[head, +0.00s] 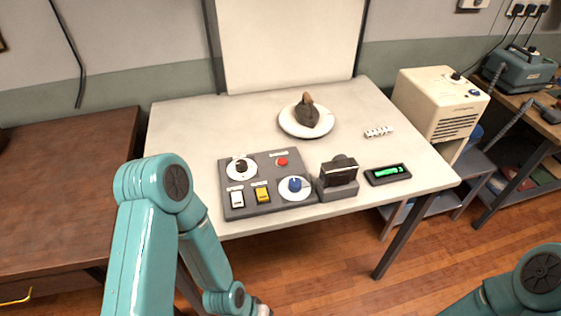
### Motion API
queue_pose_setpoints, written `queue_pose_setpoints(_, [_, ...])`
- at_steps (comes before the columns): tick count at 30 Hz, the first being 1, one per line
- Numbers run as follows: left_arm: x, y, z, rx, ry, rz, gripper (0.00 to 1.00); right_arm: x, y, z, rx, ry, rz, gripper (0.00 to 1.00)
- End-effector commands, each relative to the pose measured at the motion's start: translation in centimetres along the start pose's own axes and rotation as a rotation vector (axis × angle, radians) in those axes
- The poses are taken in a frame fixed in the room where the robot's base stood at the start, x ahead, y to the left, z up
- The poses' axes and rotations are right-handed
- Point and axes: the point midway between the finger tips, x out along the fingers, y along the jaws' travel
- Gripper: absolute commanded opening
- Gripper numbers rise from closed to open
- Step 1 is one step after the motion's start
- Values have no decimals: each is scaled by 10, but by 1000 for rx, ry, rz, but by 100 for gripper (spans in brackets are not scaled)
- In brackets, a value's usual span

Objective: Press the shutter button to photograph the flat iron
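The flat iron (307,111), dark with a brown handle, stands on a round white plate (287,121) at the back middle of the white table. A grey control panel (268,202) lies near the table's front edge. It carries a red button (282,161), a black knob, a blue knob (295,184), a white switch (237,199) and a yellow switch (262,193). A dark camera-like device (339,172) stands on a grey block right of the panel. My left gripper (262,309) is barely visible at the bottom edge, below the table front. My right gripper is out of view.
A small black tray with a green item (388,173) and a small white strip (379,132) lie on the right of the table. A white backdrop (290,40) stands behind. A cream machine (440,103) stands to the right. A brown table (60,190) stands left.

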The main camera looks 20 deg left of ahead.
Motion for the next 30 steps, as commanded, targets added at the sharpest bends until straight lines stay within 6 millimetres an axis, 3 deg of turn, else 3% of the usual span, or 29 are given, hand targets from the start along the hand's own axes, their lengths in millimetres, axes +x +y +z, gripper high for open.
queue_pose_setpoints(9, [0, 0, 0, 0, 0, 0, 64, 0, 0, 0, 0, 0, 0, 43])
queue_pose_setpoints(11, [0, 0, 0, 0, 0, 0, 48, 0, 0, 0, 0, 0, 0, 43])
queue_pose_setpoints(15, [0, 0, 0, 0, 0, 0, 3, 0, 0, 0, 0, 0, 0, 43])
queue_pose_setpoints(16, [0, 0, 0, 0, 0, 0, 0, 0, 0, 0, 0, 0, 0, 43])
queue_pose_setpoints(30, [0, 0, 0, 0, 0, 0, 0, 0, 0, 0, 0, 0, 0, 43])
